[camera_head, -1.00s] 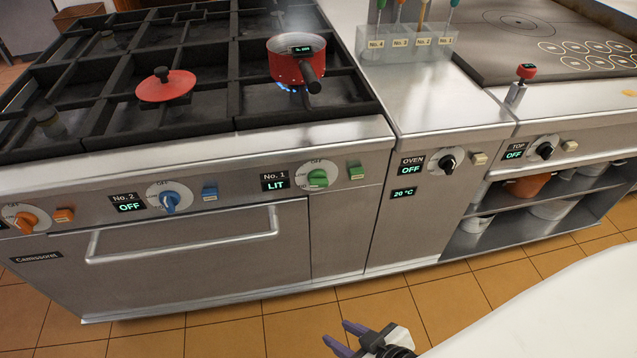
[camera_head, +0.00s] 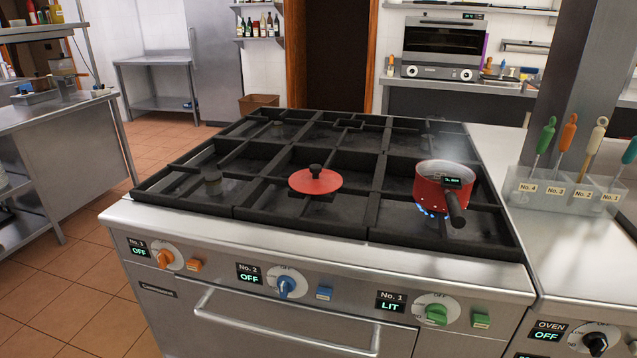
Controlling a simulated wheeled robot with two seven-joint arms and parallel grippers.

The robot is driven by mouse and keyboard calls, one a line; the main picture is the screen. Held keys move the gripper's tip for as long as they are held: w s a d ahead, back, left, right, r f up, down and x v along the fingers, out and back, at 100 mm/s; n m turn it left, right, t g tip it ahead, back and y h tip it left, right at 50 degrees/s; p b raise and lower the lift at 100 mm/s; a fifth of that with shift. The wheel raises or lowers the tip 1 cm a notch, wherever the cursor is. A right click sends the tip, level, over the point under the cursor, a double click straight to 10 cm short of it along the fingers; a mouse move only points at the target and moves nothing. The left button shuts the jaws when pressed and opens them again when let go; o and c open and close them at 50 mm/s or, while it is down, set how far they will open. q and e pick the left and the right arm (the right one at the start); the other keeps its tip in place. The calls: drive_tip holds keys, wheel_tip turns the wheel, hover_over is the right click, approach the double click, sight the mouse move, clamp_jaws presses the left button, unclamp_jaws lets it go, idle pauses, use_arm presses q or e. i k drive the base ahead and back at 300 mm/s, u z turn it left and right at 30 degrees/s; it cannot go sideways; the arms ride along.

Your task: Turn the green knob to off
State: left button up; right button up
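The green knob (camera_head: 436,314) sits on a white dial on the stove's front panel, at the lower right of the head view. The display (camera_head: 390,302) beside it reads No. 1 LIT. A small green block (camera_head: 481,320) is just right of the dial. A red pot (camera_head: 441,184) stands over a burner with blue flames (camera_head: 428,211) under it. Neither of my grippers shows in the head view now.
The blue knob (camera_head: 287,286) and orange knob (camera_head: 165,258) have displays reading OFF. A red lid (camera_head: 315,180) lies on the black grates. The oven handle (camera_head: 285,325) juts out below the panel. A clear holder (camera_head: 558,192) with several handled tools stands at right.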

sight(435, 313)
drive_tip(key=z, duration=0.25)
drive_tip(key=k, duration=0.4)
drive_tip(key=u, duration=1.3)
drive_tip(key=i, duration=0.55)
drive_tip(key=z, duration=1.1)
